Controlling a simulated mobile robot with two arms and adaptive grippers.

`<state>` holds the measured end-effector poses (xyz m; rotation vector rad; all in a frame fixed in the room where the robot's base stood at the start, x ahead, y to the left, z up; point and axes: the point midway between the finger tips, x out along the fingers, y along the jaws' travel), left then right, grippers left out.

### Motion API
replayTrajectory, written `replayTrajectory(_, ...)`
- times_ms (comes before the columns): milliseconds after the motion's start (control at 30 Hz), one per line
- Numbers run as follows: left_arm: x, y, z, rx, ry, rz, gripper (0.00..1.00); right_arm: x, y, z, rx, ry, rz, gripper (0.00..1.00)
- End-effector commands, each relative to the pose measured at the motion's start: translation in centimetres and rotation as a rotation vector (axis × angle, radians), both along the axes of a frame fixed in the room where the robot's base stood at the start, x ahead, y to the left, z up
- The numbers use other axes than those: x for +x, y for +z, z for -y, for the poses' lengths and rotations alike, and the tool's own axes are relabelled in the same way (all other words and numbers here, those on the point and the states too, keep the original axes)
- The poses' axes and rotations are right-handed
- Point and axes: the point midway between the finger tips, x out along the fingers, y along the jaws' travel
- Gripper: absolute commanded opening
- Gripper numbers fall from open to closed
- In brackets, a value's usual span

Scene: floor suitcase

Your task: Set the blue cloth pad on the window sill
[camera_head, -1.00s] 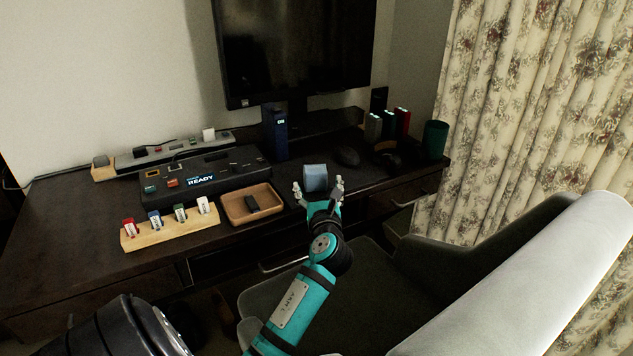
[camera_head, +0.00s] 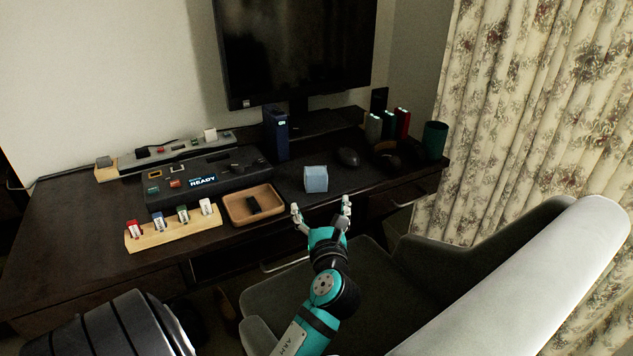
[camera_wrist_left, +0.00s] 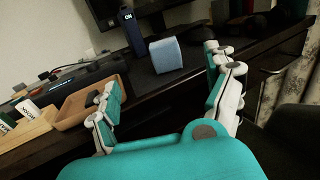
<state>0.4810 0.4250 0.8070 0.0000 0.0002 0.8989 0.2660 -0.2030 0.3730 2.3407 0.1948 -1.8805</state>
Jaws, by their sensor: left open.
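The light blue cloth pad (camera_head: 316,179), a small block-like shape, rests on the dark desk near its front edge. It also shows in the left wrist view (camera_wrist_left: 166,55), beyond the fingers. My left gripper (camera_head: 321,206) is open and empty, in front of the pad and apart from it. In the left wrist view its spread fingers (camera_wrist_left: 163,74) have the pad beyond the gap between them. No window sill can be made out. My right gripper is not in view.
A wooden tray (camera_head: 232,208) with a dark item lies left of the pad. A rack of tagged pieces (camera_head: 160,238) and a black console (camera_head: 165,196) are farther left. A mouse (camera_head: 348,157) and green cup (camera_head: 435,140) stand right. A grey chair (camera_head: 540,250) fills the lower right, before curtains (camera_head: 540,90).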

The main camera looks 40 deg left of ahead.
Motion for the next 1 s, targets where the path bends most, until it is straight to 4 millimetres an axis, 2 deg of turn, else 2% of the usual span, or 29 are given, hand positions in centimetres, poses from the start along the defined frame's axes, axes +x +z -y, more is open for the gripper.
replayTrajectory(300,4.3,-0.1,-5.3,0.002,0.0,0.001,0.87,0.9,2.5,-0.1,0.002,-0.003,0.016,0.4)
replayTrajectory(600,5.8,-0.1,-7.1,0.001,-0.001,0.001,0.87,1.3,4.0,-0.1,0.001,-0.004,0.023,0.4)
replayTrajectory(833,8.2,-0.1,-9.2,0.001,0.0,0.001,0.87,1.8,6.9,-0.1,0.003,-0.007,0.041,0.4)
replayTrajectory(1000,9.1,0.0,-10.4,0.0,-0.001,0.0,0.87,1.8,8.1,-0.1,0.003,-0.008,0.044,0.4)
